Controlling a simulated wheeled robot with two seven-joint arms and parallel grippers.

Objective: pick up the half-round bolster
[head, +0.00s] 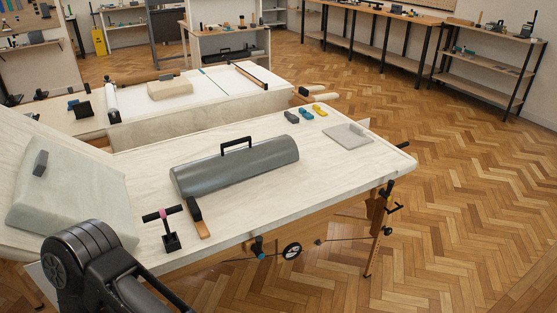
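The half-round bolster (236,166) is a long grey-green half-cylinder in the head view. It lies flat side down in the middle of the pale work table (345,175), slanting from lower left to upper right. A black bar handle (237,144) shows at its top edge. I cannot tell whether the handle is fixed to it. Nothing grips the bolster. A black link of my arm shows at the lower left, but neither of my grippers is in view.
A wood-handled black tool (199,218) lies close in front of the bolster's left end. A black T-handled tool (166,229) stands farther left. A grey wedge-shaped pad (75,200) is at left. Small coloured items (307,112) and a grey slab (347,136) lie at the right.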

